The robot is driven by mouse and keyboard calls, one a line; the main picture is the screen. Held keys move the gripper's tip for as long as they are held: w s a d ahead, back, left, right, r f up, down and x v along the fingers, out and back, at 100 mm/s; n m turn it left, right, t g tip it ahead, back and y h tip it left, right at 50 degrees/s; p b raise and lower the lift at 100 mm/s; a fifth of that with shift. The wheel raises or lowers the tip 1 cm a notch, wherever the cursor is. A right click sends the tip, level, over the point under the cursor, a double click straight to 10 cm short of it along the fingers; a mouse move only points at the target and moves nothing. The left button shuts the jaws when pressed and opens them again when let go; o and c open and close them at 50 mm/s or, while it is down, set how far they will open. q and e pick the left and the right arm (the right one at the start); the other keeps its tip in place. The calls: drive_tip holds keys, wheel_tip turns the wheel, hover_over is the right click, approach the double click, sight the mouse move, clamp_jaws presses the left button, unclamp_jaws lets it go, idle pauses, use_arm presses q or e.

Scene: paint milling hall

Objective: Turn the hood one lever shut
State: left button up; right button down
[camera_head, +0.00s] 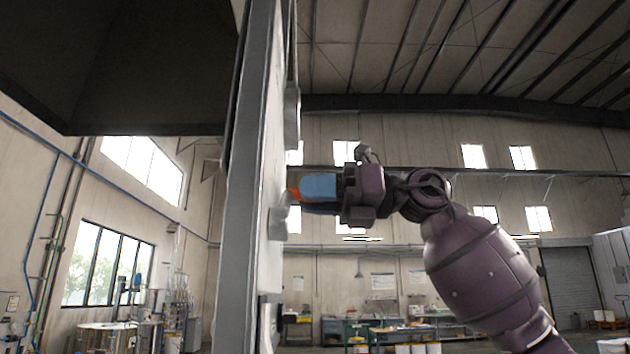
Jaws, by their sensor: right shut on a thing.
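The lever shows as a small orange piece (293,193) at the right-hand face of a tall grey panel (252,170), which I see nearly edge-on. My right gripper (304,194) comes in from the right, its blue fingers reaching to the panel. It is shut on the orange lever. The fingers hide most of the lever, so its angle cannot be told. My left gripper is out of view.
A dark hood (120,60) hangs at the upper left. Grey knobs or boxes (279,222) stick out from the panel below the lever. Workbenches (375,330) and buckets stand far back. The space right of the panel, around my arm, is open.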

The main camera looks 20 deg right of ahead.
sight(279, 249)
drive_tip(key=shift+w+d+f+m+b, duration=0.1)
drive_tip(key=shift+w+f+m+b, duration=0.15)
drive_tip(key=shift+f+m, duration=0.9)
drive_tip(key=shift+w+d+f+m+b, duration=0.15)
drive_tip(key=shift+w+f+m, duration=0.25)
drive_tip(key=shift+f+m, duration=0.7)
drive_tip(key=shift+w+d+f+m+b, duration=0.1)
drive_tip(key=shift+w+f+m+b, duration=0.15)
drive_tip(key=shift+f+m, duration=0.85)
drive_tip(key=shift+f, duration=0.35)
drive_tip(key=shift+w+a+f, duration=0.1)
drive_tip(key=c, duration=1)
unclamp_jaws()
drive_tip(key=shift+o, duration=0.5)
drive_tip(key=b+v, duration=0.1)
drive_tip(key=v, duration=1)
drive_tip(key=shift+b, duration=0.35)
